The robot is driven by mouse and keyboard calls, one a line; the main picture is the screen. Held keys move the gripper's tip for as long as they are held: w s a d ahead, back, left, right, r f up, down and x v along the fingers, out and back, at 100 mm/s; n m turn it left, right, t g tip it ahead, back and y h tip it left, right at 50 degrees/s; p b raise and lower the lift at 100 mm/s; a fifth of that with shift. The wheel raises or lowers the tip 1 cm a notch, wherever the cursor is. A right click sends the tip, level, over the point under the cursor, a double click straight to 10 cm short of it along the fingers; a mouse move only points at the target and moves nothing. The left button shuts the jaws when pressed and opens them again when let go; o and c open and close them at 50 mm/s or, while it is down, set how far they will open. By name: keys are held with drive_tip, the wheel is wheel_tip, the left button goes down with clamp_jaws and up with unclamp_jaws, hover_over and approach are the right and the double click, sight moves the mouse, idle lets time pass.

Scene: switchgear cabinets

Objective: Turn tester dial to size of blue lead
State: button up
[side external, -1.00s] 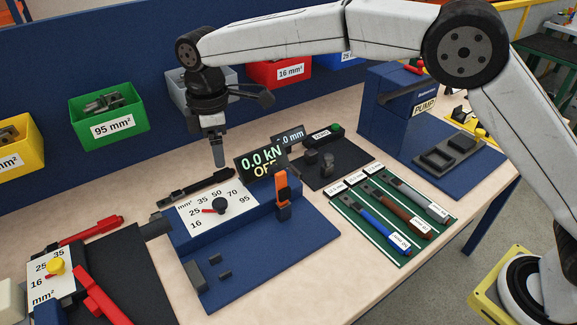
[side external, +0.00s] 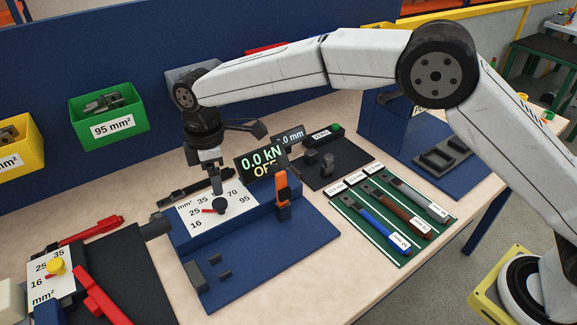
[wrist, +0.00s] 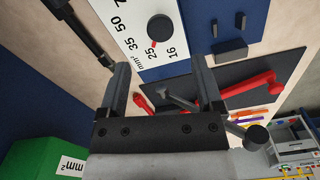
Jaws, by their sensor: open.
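The tester (side external: 310,240) is a blue block with a white dial plate (side external: 185,222) marked from 16 to 95 mm². Its black dial knob (side external: 220,205) has a red pointer toward 25, and the knob also shows in the wrist view (wrist: 160,27). My gripper (side external: 217,190) is open and empty, pointing down just above and behind the knob. In the wrist view my gripper (wrist: 160,76) has both fingers apart, with the knob ahead, beyond the tips. The blue lead (side external: 381,230) lies on the green board (side external: 350,215); its tag is too small to read.
A display (side external: 260,162) reading 0.0 kN OFF and an orange lever (side external: 281,188) stand right of the dial. A black tool (side external: 196,187) lies behind the plate.

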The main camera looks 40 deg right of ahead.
sight(219, 202)
drive_tip(key=shift+f, duration=3.55)
clamp_jaws()
drive_tip(key=shift+m, duration=0.5)
drive_tip(key=m, duration=1.2)
drive_tip(key=shift+m, duration=0.4)
